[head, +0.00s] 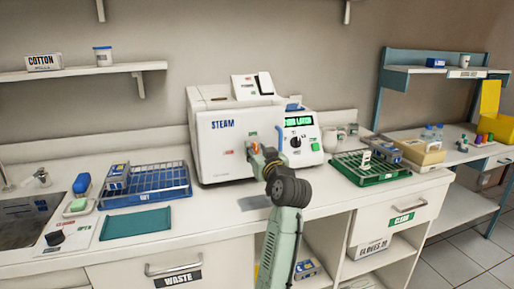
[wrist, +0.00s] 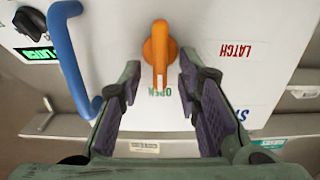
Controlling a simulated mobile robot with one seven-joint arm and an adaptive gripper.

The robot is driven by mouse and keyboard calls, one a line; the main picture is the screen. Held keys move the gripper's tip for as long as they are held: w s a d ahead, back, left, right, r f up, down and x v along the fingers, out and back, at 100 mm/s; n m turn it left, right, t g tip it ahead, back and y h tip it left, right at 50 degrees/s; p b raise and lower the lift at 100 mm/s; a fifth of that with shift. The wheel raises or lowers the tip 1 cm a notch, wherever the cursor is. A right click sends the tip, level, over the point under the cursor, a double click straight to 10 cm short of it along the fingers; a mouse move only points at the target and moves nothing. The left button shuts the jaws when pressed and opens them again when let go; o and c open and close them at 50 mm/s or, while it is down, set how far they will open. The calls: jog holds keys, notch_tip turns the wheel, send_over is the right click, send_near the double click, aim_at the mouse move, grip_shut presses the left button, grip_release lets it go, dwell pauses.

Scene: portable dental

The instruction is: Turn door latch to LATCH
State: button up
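The white STEAM unit (head: 222,140) stands on the counter in the head view. In the wrist view its door panel (wrist: 215,85) carries an orange latch knob (wrist: 160,50), with its pointer down at the green OPEN label (wrist: 161,92). The red LATCH label (wrist: 235,50) is to the right of the knob. My gripper (wrist: 158,66) is open, with one finger on each side of the knob and visible gaps between.
A blue door handle (wrist: 72,60) is close left of my gripper in the wrist view. A green rack (head: 370,170) is at right.

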jog(key=shift+c, duration=0.6)
grip_shut()
